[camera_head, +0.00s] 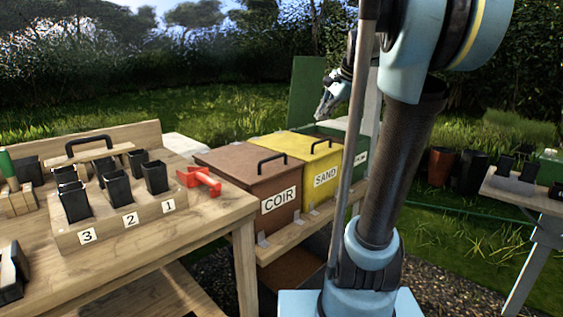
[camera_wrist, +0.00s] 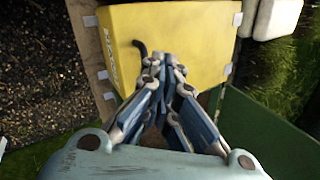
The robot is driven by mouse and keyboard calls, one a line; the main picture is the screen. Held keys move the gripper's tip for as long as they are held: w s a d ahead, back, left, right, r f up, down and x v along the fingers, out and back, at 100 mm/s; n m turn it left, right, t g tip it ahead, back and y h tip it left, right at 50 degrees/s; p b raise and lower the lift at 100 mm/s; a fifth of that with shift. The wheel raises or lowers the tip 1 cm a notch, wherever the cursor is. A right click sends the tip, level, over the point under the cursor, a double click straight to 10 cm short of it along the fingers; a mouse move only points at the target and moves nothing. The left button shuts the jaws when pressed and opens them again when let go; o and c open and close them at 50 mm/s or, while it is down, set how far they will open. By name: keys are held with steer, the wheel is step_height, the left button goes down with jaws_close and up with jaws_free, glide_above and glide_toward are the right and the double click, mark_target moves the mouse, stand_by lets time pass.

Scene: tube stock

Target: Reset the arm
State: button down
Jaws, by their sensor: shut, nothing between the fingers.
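My gripper (camera_head: 328,103) is raised above the bins, over the far end of the yellow SAND bin and the green bin. In the wrist view my gripper (camera_wrist: 166,60) shows its fingertips together, with nothing between them. The yellow SAND bin (camera_head: 298,146) has a closed lid with a black handle; in the wrist view its yellow lid (camera_wrist: 190,28) lies below the fingers. The brown COIR bin (camera_head: 240,168) is closed, with a black handle. The green bin (camera_head: 361,153) is partly hidden by my arm, and a green panel (camera_head: 304,91) stands upright behind it.
A wooden table (camera_head: 215,222) at left holds a numbered rack (camera_head: 130,222) with several black pots and a red tool (camera_head: 199,180). A second table (camera_head: 520,190) at right holds dark pots. Reddish and dark pots (camera_head: 441,166) stand between. Open grass lies behind.

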steer(key=s+d+f+n+g+h, duration=0.1)
steer(key=s+f+n, duration=0.5)
steer(key=s+f, duration=0.8)
steer(key=s+d+f+n+g+h, duration=0.1)
steer(key=s+d+f+n+h, duration=0.2)
steer(key=s+f, duration=1.1)
steer(key=f+n, duration=0.2)
steer(key=n, duration=0.1)
steer(key=shift+s+h, duration=0.25)
steer(key=shift+h, duration=0.05)
steer(key=shift+a, duration=0.1)
